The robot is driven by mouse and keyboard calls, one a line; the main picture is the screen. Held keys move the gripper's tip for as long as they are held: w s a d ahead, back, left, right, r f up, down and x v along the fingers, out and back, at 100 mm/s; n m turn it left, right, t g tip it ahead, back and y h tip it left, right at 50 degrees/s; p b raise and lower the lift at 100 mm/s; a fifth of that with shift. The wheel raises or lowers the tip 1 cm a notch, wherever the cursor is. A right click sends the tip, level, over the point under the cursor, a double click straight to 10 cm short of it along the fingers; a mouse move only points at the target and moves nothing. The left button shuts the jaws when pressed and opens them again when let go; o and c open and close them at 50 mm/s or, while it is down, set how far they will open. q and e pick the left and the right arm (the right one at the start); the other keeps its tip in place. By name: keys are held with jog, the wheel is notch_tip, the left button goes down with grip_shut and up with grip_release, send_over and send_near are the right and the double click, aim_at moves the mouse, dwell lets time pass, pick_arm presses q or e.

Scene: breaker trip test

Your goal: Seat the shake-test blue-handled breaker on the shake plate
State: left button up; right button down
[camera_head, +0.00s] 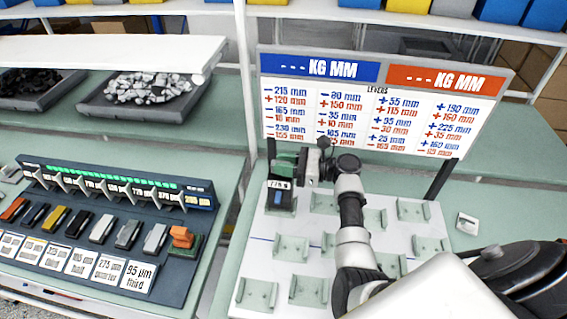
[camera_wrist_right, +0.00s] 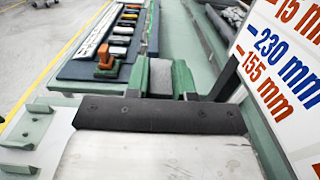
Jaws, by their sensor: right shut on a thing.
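My right gripper (camera_head: 296,163) is at the upper left of the white board (camera_head: 262,262), its arm coming in from the lower right. In the wrist view, it (camera_wrist_right: 160,88) is shut on a grey block (camera_wrist_right: 160,74) with green parts on both sides. I cannot tell whether this is the blue-handled breaker, as no blue shows on it there. Just below the gripper in the head view, a dark unit (camera_head: 281,209) carries a small "g" readout and a blue patch (camera_head: 278,197). I cannot tell whether gripper and unit touch. My left gripper is not in view.
Several pale green cradles (camera_head: 257,293) sit on the white board, and those in view look empty. A sign board (camera_head: 345,112) stands behind. A rack of levers and coloured blocks (camera_head: 105,225) is at the left. A small white piece (camera_head: 467,223) lies at the right.

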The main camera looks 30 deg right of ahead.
jog(key=shift+f+b, duration=0.75)
jog(key=shift+f, duration=0.6)
jog(key=c, duration=0.9)
grip_release()
jog(key=shift+s+f, duration=0.1)
jog(key=shift+f, duration=0.1)
jog(key=shift+s+d, duration=0.25)
jog(key=shift+d, duration=0.15)
jog(key=b+v, duration=0.3)
jog(key=v, duration=0.6)
jog(key=shift+s+d+r, duration=0.15)
jog(key=shift+s+d, duration=0.15)
